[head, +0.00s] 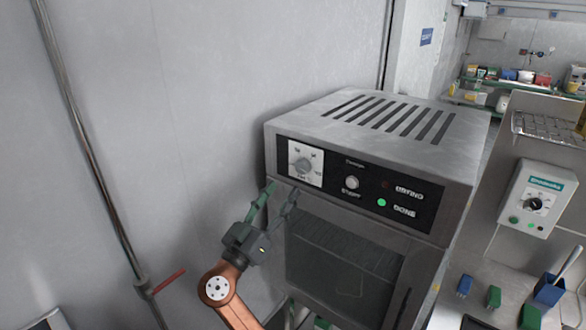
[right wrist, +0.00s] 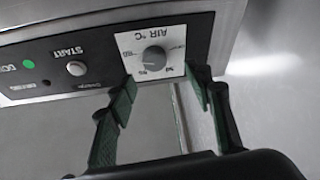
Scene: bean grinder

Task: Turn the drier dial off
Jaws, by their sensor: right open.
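The drier (head: 355,180) is a grey metal box with a dark control panel and a glass door. Its dial (head: 303,164) is a round grey knob on a white square plate at the panel's left end. In the right wrist view the dial (right wrist: 154,58) sits on a plate marked "AIR °C". My right gripper (head: 281,192) is open and empty, just below and in front of the dial. In the right wrist view its fingertips (right wrist: 162,76) are apart, to either side of the dial and short of it. Dark and green parts at the head view's bottom edge may be my left gripper.
On the panel are a start button (head: 351,183) and a lit green lamp (head: 382,202). A grey wall (head: 190,120) and a metal pipe (head: 92,160) stand left of the drier. Right of it are a white control box (head: 536,199) and a blue holder (head: 549,290).

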